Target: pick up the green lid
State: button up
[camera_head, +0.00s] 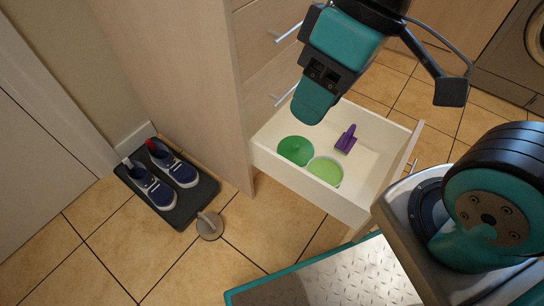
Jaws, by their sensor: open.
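The green lid (295,151) is a round, darker green disc. It lies in the open white drawer (310,188), near the drawer's left side. My gripper (313,105) appears above the drawer in the picture, higher up than the lid, and looks apart from it. It is open, with nothing seen between its fingers; the gap itself is hard to see from this angle.
A light green round thing (326,171) lies close beside the lid, toward the drawer front. A purple tool-like thing (347,138) lies farther right in the drawer. Dark shoes (152,187) stand on a mat (190,207) at left. A doorstop-like thing (210,226) stands on the tiled floor.

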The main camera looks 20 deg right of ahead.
aim_at(298, 150)
jog(key=u, duration=2.95)
jog(key=k, duration=1.45)
jog(key=z, duration=1.25)
jog(key=i, duration=0.5)
jog(key=z, duration=0.1)
